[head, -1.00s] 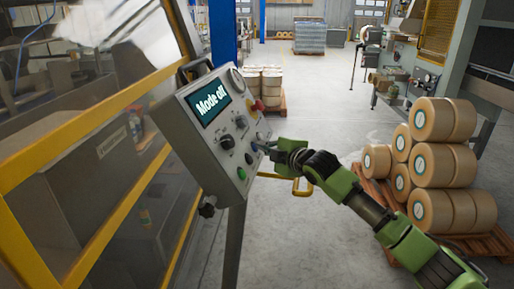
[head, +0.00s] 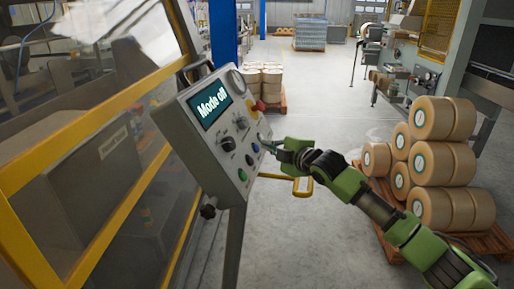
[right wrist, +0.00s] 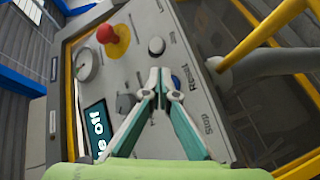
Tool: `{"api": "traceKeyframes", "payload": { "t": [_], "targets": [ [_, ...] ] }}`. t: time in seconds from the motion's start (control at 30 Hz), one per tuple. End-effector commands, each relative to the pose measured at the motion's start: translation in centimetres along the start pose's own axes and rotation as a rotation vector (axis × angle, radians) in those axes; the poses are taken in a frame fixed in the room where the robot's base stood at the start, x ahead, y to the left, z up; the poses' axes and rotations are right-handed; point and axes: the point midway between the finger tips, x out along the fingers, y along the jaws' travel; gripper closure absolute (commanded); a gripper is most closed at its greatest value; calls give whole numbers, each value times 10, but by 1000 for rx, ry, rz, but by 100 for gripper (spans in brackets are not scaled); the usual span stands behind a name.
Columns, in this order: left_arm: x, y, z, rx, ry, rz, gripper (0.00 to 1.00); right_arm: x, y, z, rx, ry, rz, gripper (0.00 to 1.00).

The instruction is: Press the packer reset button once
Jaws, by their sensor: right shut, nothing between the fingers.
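The grey control panel (head: 205,130) stands tilted at the left, with a screen reading "Mode off". A blue button (head: 255,148) sits on its right side; in the right wrist view the blue button (right wrist: 176,82) is partly behind a finger, with a "Reset" label beside it. My right gripper (head: 264,142) is shut and empty, its tips close to the panel beside the blue button. In the right wrist view the shut fingertips (right wrist: 159,73) lie between the blue button and a pale button (right wrist: 156,45). I cannot tell whether they touch the panel. My left gripper is not in view.
A red emergency stop (right wrist: 107,34) on a yellow base and a gauge (right wrist: 86,65) are on the same panel. A green button (head: 242,174) is lower down. A yellow-framed guard (head: 110,215) stands left. Stacked tape rolls (head: 432,165) stand on a pallet at right.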

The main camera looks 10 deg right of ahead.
Motion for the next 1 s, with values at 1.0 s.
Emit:
{"api": "traceKeyframes", "payload": {
  "t": [1.0],
  "targets": [
    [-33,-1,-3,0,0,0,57,-32,24,23,0,-1,0,100]
  ]
}}
